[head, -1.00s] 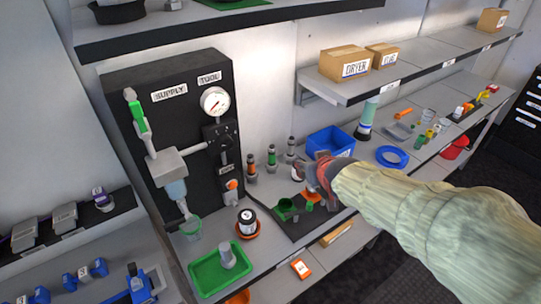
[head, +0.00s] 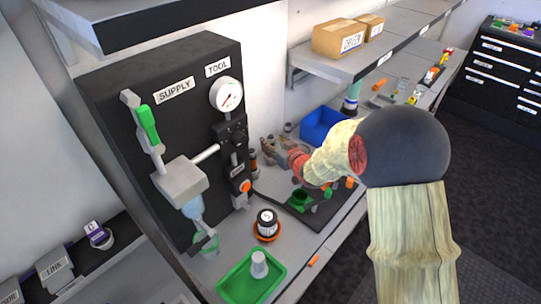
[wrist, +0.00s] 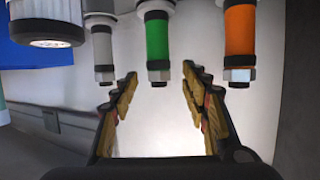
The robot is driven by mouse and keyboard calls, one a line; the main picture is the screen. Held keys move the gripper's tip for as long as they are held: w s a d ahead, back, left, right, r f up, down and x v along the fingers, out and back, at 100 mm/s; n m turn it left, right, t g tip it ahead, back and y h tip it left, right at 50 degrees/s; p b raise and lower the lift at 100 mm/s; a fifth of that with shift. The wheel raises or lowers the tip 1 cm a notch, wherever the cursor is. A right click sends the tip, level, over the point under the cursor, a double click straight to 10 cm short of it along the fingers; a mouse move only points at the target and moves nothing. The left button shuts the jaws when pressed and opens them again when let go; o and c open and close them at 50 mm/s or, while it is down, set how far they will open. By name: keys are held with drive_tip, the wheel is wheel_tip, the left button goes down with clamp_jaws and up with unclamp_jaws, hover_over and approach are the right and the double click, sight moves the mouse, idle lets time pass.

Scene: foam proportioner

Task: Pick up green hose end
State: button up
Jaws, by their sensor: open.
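The green hose end (wrist: 157,40) has a green band and a metal nut at its tip. In the wrist view it stands upper middle, in line with the gap between my fingers, with no visible contact. A grey hose end (wrist: 102,45) is to its left and an orange one (wrist: 239,35) to its right, both outside the gap. My gripper (wrist: 159,76) is open and empty. In the head view my gripper (head: 270,147) is beside the black panel, over the back of the bench. There it hides the green hose end.
The black supply panel (head: 110,120) with its gauge (head: 227,95) stands left of my gripper. A blue bin (head: 322,128) is to the right. A green tray (head: 232,284), a jar (head: 266,222) and a dark mat (head: 318,222) are nearer. A shelf (head: 345,67) hangs above right.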

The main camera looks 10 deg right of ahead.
drive_tip(key=x, duration=0.3)
drive_tip(key=shift+w+f+b, duration=0.15)
drive_tip(key=shift+f+b, duration=0.05)
drive_tip(key=shift+b, duration=0.2)
drive_tip(key=shift+c, duration=1.2)
clamp_jaws()
drive_tip(key=shift+r, duration=0.1)
